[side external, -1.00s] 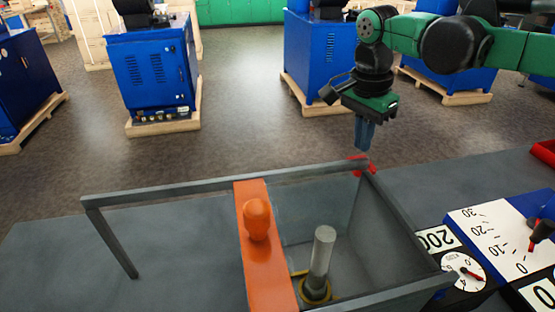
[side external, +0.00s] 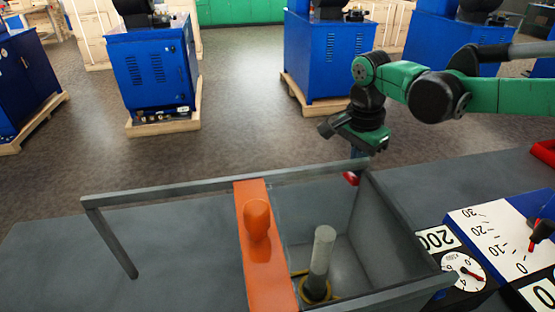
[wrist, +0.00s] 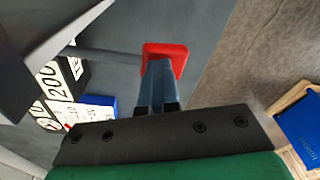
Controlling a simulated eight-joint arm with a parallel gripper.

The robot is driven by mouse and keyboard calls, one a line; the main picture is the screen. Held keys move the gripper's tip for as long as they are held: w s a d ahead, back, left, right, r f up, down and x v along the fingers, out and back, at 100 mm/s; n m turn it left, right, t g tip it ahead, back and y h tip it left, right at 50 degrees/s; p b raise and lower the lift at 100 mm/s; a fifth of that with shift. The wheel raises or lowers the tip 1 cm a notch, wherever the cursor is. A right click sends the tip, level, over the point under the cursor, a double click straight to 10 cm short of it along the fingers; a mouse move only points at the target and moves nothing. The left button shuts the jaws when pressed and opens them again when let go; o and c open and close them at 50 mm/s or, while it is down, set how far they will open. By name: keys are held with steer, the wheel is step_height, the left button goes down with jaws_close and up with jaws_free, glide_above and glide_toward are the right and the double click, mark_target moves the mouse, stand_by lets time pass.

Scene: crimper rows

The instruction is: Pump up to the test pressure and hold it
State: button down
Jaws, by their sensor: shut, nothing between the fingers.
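The red pump handle end (side external: 350,178) shows at the back right corner of a grey open-topped tank (side external: 392,215). In the wrist view the red end (wrist: 178,54) sits on a grey bar (wrist: 110,56). My gripper (wrist: 156,70) is shut and empty, its blue fingertips at the red end, seemingly pressing it; contact is not certain. In the side view my gripper's fingers are partly hidden behind the tank's rim. A grey cylinder (side external: 322,250) with a brass-coloured base stands inside the tank. A round white dial (side external: 463,270) with a red needle lies to the right.
An orange crosspiece with a knob (side external: 257,222) spans the tank. A white scale panel (side external: 487,238) marked 0 to 30 has a red pointer near the low end. A red tray (side external: 545,150) lies at the right edge. Blue cabinets (side external: 150,65) stand behind.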

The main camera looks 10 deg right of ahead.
steer(key=shift+s+f, duration=0.1)
steer(key=shift+f, duration=0.7)
steer(key=shift+s+a+r, duration=0.2)
steer(key=shift+a, duration=0.3)
steer(key=shift+s+a+r, duration=0.15)
steer(key=shift+s+a, duration=0.05)
steer(key=shift+a, duration=0.35)
steer(key=shift+s+a+r, duration=0.2)
steer(key=shift+a, duration=0.3)
steer(key=shift+r, duration=0.1)
step_height(320, 180, up, 8)
steer(key=shift+w, duration=0.1)
